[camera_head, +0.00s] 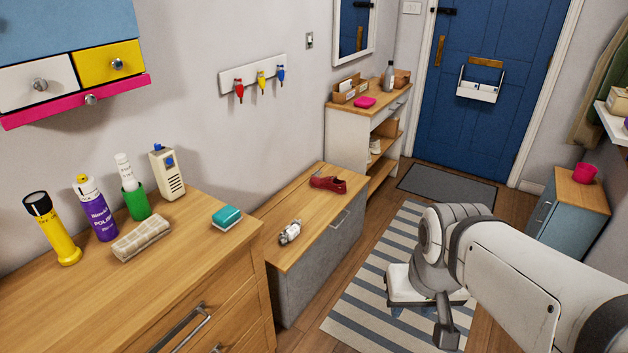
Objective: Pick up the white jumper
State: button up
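I cannot make out a white jumper in the head view. A small white and grey bundle (290,232) lies on the wooden top of the low bench, too small to identify. A folded beige checked cloth (142,240) lies on the dresser top. My arm reaches in from the right, over the striped rug. The end of my arm, with what looks like part of my gripper (447,328), hangs low over the rug, apart from the bench. Its fingers do not show clearly, so open or shut cannot be told.
The wooden dresser (215,280) fills the lower left, holding several bottles and a sponge (227,217). A red shoe (328,184) lies on the bench (276,252). A blue cabinet (566,220) stands at right.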

aim_at(290, 232)
jog(key=i, duration=1.3)
jog(key=u, duration=0.65)
jog(key=k, duration=0.75)
jog(key=u, duration=0.2)
jog(key=i, duration=0.85)
jog(key=z, duration=0.1)
